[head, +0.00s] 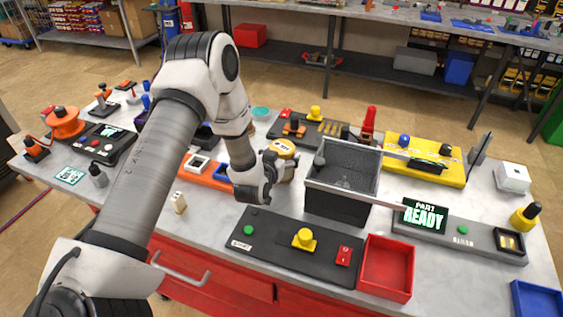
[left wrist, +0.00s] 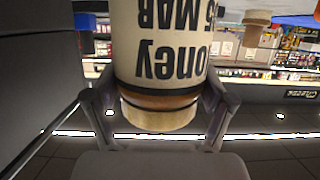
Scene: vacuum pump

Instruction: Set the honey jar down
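The honey jar (head: 287,168) is a cream jar with a yellow-tan lid, seen in the middle of the head view just left of the dark grey bin. My left gripper (head: 268,178) is at its side and partly covers it. In the left wrist view the jar (left wrist: 165,60) fills the middle, its "honey" label upside down. The fingers of my left gripper (left wrist: 160,115) reach along both sides of it and close on it near the lid end. The jar's base is hidden, so I cannot tell whether it touches the table. My right gripper is not in view.
The dark grey open bin (head: 336,205) stands close right of the jar. A black panel with a yellow button (head: 303,238) and a red tray (head: 388,270) lie in front. An orange tray (head: 208,172) is left of the gripper. Bare table (head: 185,225) shows at the front left.

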